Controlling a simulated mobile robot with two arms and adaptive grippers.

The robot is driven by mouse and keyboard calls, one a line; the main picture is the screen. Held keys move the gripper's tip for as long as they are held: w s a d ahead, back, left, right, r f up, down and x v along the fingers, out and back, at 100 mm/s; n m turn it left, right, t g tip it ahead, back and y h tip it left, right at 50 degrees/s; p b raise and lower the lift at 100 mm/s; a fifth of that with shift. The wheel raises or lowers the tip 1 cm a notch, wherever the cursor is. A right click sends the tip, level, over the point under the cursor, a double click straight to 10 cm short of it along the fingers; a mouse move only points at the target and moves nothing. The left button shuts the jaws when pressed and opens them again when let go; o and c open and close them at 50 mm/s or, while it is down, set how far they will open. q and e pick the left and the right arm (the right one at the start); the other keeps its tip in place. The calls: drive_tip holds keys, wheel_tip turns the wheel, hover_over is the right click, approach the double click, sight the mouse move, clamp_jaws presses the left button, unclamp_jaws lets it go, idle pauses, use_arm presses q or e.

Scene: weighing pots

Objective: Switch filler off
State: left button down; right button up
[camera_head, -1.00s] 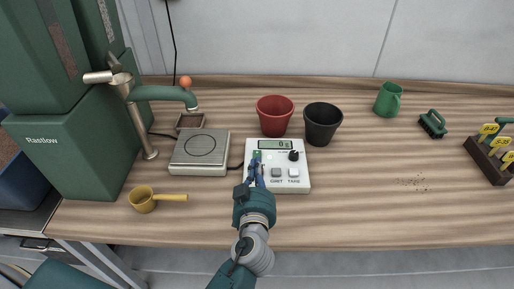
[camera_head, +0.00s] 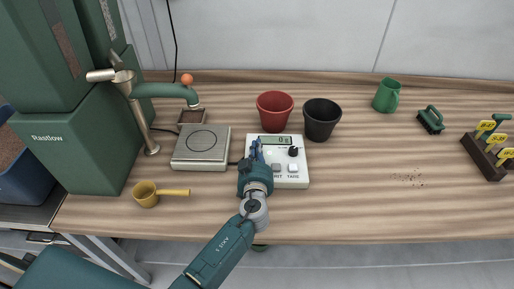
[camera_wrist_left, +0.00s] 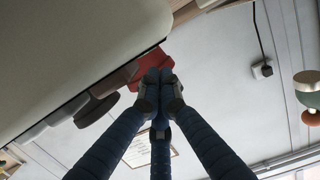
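The filler (camera_head: 70,150) is the green "Rastlow" machine at left, with a curved green spout (camera_head: 165,91) over a scale plate (camera_head: 202,147). The white control box (camera_head: 292,181) stands in mid-table with a display (camera_head: 275,141) reading 0 g, a black knob (camera_head: 293,152) and push buttons. My left gripper (camera_head: 256,147) is over the box's left part, left of the knob, and hides the panel there. In the wrist view its blue fingers (camera_wrist_left: 158,78) are drawn together with nothing seen between them. Whether they touch the panel, I cannot tell. My right gripper is out of view.
A red pot (camera_head: 275,110) and a black pot (camera_head: 321,120) stand just behind the box. A yellow scoop (camera_head: 147,194) lies at front left. A green mug (camera_head: 387,95), a brush (camera_head: 431,119) and a label rack (camera_head: 485,158) are at right. The table's right-middle is mostly clear.

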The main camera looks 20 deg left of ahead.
use_arm(q)
drive_tip(key=shift+f, duration=0.5)
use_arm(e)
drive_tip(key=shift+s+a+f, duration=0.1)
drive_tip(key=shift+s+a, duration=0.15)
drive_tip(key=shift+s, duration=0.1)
